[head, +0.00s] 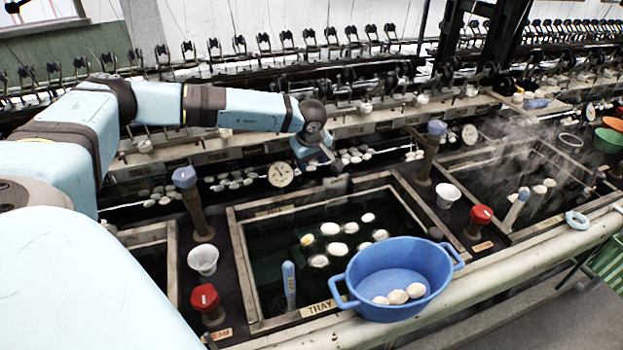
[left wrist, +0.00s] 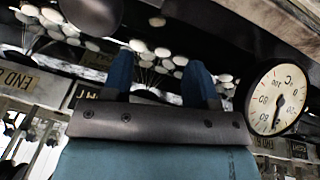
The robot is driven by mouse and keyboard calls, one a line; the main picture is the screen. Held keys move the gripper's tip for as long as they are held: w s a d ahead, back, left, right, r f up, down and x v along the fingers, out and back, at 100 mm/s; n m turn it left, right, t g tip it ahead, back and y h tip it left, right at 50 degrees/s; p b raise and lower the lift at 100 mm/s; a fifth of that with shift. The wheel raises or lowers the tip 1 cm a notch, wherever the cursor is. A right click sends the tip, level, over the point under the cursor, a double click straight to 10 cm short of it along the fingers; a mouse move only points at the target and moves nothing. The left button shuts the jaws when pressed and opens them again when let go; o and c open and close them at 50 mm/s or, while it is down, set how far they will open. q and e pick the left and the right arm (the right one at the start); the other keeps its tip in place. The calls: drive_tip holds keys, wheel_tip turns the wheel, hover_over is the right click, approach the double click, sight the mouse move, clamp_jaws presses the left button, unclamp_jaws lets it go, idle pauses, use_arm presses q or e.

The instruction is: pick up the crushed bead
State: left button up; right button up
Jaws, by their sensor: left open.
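I cannot pick out a crushed bead in either view. Several white, bead-like ovals (head: 337,249) float in the dark water of the middle basin (head: 236,250), and one at their left looks yellowish. Three more pale ovals (head: 398,297) lie in the blue tub (head: 390,255) at the basin's front edge. My left gripper (head: 328,156) is above and behind the middle basin, near a round dial (head: 281,174). In the left wrist view its two blue fingers (left wrist: 160,80) are apart with nothing held, and a cluster of white ovals (left wrist: 160,52) shows beyond them.
Upright posts with blue knobs (head: 185,178) and red knobs (head: 205,297) stand beside the basins, with white cups (head: 203,260) near them. A steaming basin (head: 490,185) lies to the right. A row of reeling machinery (head: 350,80) runs along the back.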

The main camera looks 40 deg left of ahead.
use_arm(q)
drive_tip(key=x, duration=0.9)
drive_tip(key=shift+w+a+f+b, duration=0.2)
drive_tip(key=shift+w+f+b, duration=0.1)
drive_tip(key=shift+w+b, duration=0.1)
drive_tip(key=shift+s, duration=0.1)
drive_tip(key=c, duration=0.8)
